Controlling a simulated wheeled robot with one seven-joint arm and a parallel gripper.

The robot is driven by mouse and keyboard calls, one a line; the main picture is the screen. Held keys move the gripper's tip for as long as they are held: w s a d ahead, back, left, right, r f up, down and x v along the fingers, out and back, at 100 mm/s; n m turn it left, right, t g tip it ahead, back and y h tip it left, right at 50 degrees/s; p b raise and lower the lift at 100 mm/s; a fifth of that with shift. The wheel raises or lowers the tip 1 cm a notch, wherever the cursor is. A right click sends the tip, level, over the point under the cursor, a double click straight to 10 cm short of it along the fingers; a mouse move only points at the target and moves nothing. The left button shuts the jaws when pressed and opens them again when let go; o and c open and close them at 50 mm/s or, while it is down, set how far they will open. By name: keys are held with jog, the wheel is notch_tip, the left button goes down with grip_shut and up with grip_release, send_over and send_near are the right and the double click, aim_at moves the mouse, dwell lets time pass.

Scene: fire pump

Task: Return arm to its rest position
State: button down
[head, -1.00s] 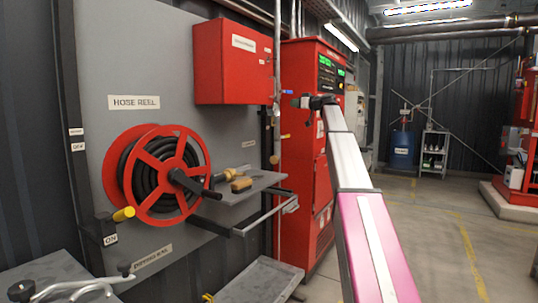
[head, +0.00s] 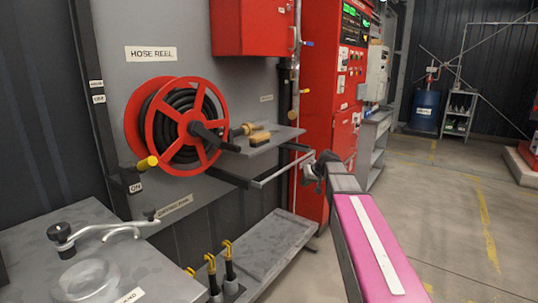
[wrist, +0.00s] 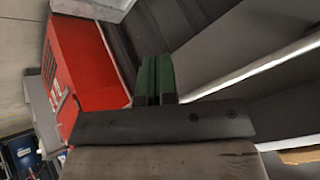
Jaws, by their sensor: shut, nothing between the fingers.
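My arm (head: 376,250), with a pink and white link, reaches forward from the lower right of the head view. My gripper is at its far end, by the wrist (head: 322,166), in front of the red cabinet and near the shelf's rail; its fingers are too small to make out there. In the wrist view my gripper (wrist: 154,75) shows two green fingers side by side, closed together with nothing between them.
A hose reel (head: 207,126) and a small shelf (head: 270,140) with a brush are on the grey panel. A red cabinet (head: 318,120) stands behind my wrist. A grey bench (head: 85,260) is at lower left, a low tray (head: 275,245) beside it.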

jog(key=s+d+f+m+g+h, duration=0.1)
jog(key=s+f+g+h, duration=0.1)
jog(key=s+f, duration=0.8)
jog(key=s+d+f+m+g+h, duration=0.1)
jog(key=s+f+m+g+h, duration=0.1)
jog(key=s+f, duration=0.9)
jog(key=s+g+h, duration=0.1)
jog(key=s, duration=0.6)
jog(key=shift+s+d+h, duration=0.3)
jog(key=shift+s+h, duration=0.1)
